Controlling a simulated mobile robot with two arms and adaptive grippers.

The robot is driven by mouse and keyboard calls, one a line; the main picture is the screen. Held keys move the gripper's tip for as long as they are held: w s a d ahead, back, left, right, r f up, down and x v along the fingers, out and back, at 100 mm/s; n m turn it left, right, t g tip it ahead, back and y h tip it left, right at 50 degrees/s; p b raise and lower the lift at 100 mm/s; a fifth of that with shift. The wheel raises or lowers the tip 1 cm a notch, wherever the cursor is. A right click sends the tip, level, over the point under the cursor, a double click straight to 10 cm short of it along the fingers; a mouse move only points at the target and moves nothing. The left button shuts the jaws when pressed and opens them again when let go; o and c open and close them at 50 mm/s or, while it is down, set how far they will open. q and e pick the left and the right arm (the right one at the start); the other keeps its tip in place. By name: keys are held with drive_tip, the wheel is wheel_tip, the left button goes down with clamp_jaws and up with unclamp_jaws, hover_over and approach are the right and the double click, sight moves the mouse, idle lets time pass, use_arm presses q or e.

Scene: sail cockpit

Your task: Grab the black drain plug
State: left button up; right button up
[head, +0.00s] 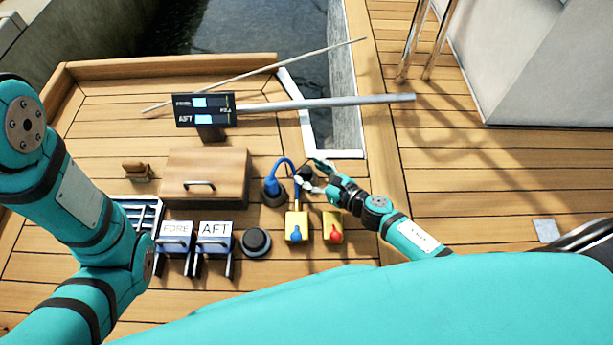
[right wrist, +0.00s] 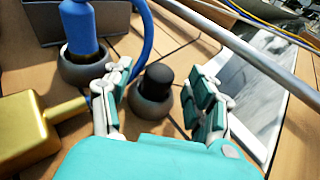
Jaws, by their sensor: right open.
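The black drain plug (right wrist: 156,83) appears to be the black cylinder standing upright in a dark grey round base in the right wrist view. In the head view it is small at the deck (head: 306,173), partly hidden by my right gripper. My right gripper (head: 313,178) is open. In the right wrist view its two fingers (right wrist: 158,98) reach forward to the left and right of the plug, with gaps on both sides. My left arm shows at the left of the head view, but its gripper is not in view.
A blue plug with a curved blue hose (head: 272,186) stands just left of the drain plug. Yellow boxes with a blue handle (head: 297,228) and a red handle (head: 333,229) stand nearby. A grey pole (head: 325,103) lies beyond. A black round cap (head: 256,241) sits front left.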

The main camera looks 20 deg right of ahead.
drive_tip(key=shift+w+a+f, duration=0.1)
drive_tip(key=shift+w+a, duration=0.1)
drive_tip(key=shift+w, duration=0.2)
drive_tip(key=c, duration=1.1)
drive_tip(key=shift+c, duration=0.2)
